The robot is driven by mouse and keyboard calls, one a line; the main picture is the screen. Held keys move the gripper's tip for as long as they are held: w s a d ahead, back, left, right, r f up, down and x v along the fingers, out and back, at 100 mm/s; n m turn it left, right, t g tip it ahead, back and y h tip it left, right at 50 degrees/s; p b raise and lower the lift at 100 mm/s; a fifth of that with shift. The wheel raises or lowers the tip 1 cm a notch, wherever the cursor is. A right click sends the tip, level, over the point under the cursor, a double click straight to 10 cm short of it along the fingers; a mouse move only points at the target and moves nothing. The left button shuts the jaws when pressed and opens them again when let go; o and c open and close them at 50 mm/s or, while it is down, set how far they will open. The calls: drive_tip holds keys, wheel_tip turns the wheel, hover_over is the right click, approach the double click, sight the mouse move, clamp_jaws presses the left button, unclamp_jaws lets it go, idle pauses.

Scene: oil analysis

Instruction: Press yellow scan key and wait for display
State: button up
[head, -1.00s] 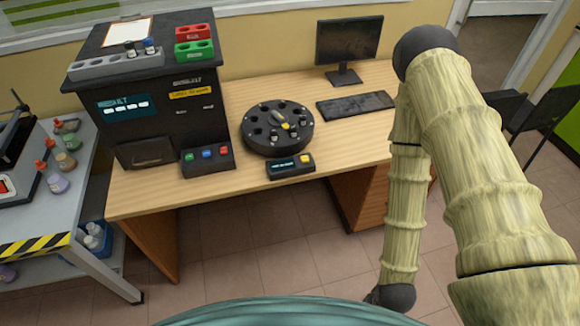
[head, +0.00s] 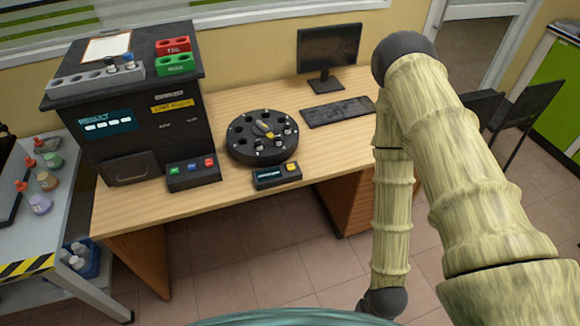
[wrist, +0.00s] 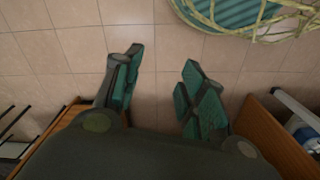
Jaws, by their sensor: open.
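The yellow scan key (head: 291,167) sits on the right end of a small black box with a display (head: 268,176), near the front edge of the desk. The display shows faint lit text too small to read. My gripper (wrist: 155,85) is open and empty in the wrist view, with its two teal-padded fingers apart above the tiled floor. In the head view my arm hangs down at the right, well away from the key, and the gripper itself is not seen there.
A round black carousel (head: 261,137) with vials stands behind the box. Left of it is a black analyser (head: 150,125) with a three-button panel (head: 193,174). A keyboard (head: 338,111) and monitor (head: 329,52) stand at the back right. Bare desk (head: 340,150) lies right of the carousel.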

clamp_jaws()
idle(1.2)
